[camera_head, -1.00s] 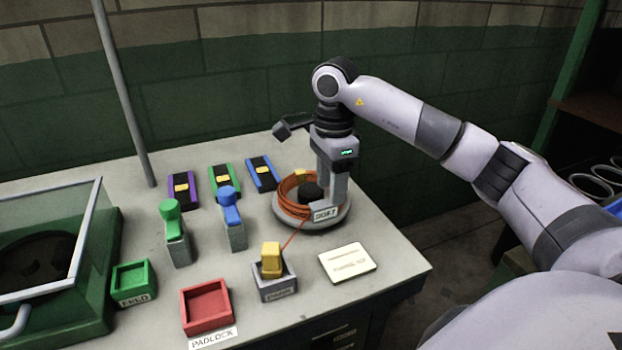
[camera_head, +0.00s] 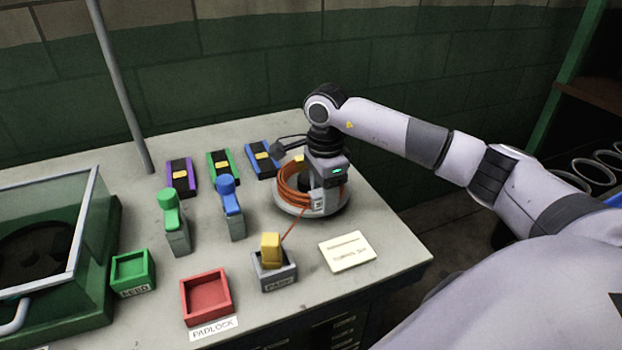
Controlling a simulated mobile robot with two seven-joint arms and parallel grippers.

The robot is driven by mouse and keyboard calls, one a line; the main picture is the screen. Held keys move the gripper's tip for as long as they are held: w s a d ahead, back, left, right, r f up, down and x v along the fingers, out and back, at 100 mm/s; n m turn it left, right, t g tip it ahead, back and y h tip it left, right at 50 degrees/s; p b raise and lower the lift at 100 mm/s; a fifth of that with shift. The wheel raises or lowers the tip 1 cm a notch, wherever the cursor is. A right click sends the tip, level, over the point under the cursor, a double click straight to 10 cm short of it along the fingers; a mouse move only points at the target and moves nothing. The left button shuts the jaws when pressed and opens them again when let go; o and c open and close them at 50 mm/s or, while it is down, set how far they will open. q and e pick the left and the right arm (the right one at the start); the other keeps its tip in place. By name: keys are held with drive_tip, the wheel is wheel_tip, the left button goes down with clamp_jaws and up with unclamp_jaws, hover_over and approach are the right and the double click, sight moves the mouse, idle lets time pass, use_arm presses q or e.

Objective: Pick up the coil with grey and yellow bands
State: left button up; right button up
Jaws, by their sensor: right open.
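An orange coil (camera_head: 289,184) lies on a round grey base (camera_head: 290,208) on the right of the table. My left gripper is not in view.
Purple (camera_head: 181,178), green (camera_head: 219,166) and blue (camera_head: 262,159) flat pieces lie behind green-topped (camera_head: 174,222) and blue-topped (camera_head: 231,208) uprights. Green (camera_head: 132,270) and red (camera_head: 207,295) trays and a cream card (camera_head: 346,253) are in front. A glass-lidded green box (camera_head: 60,300) is at left.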

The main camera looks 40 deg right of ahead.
clamp_jaws()
idle(1.3)
drive_tip(key=shift+w+r, duration=0.1)
drive_tip(key=shift+r, duration=0.05)
